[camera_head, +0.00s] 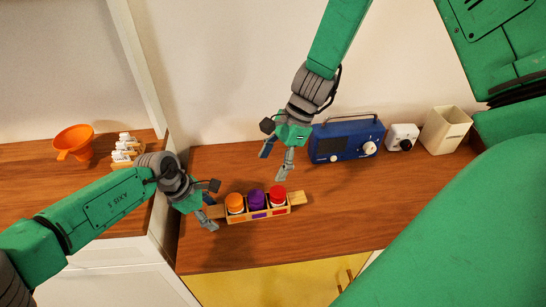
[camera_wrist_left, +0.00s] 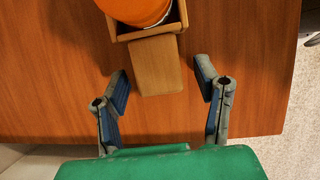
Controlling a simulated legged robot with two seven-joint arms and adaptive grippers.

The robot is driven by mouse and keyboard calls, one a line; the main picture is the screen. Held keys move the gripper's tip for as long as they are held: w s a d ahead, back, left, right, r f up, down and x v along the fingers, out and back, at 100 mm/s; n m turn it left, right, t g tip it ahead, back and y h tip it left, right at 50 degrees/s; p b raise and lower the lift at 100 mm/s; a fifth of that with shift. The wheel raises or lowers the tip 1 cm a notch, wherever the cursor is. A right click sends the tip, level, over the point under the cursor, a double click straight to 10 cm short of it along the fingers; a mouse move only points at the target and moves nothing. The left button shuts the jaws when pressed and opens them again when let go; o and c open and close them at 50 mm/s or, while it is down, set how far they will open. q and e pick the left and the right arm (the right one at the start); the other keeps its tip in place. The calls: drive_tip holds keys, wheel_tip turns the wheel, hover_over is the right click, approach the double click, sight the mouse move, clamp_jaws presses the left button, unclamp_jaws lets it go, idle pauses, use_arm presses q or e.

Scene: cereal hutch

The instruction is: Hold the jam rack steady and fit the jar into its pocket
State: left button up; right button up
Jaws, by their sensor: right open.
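The wooden jam rack (camera_head: 243,218) lies on the counter with a flat handle at each end. An orange-lidded jar (camera_head: 235,202), a purple-lidded jar (camera_head: 257,199) and a red-lidded jar (camera_head: 278,194) stand in a row in it; I cannot tell how deep the red one sits. My left gripper (camera_head: 211,212) is open around the rack's left handle. In the left wrist view the handle (camera_wrist_left: 157,68) lies between the spread fingers, with gaps on both sides. My right gripper (camera_head: 275,166) is open and empty, above and behind the red-lidded jar.
A blue radio (camera_head: 345,142), a small white device (camera_head: 402,137) and a cream bin (camera_head: 445,130) stand along the back wall at right. An orange funnel (camera_head: 73,142) and small white jars (camera_head: 125,148) sit on the left counter. The counter right of the rack is clear.

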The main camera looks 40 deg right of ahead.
use_arm(q)
drive_tip(key=v, duration=1.2)
drive_tip(key=shift+f, duration=0.1)
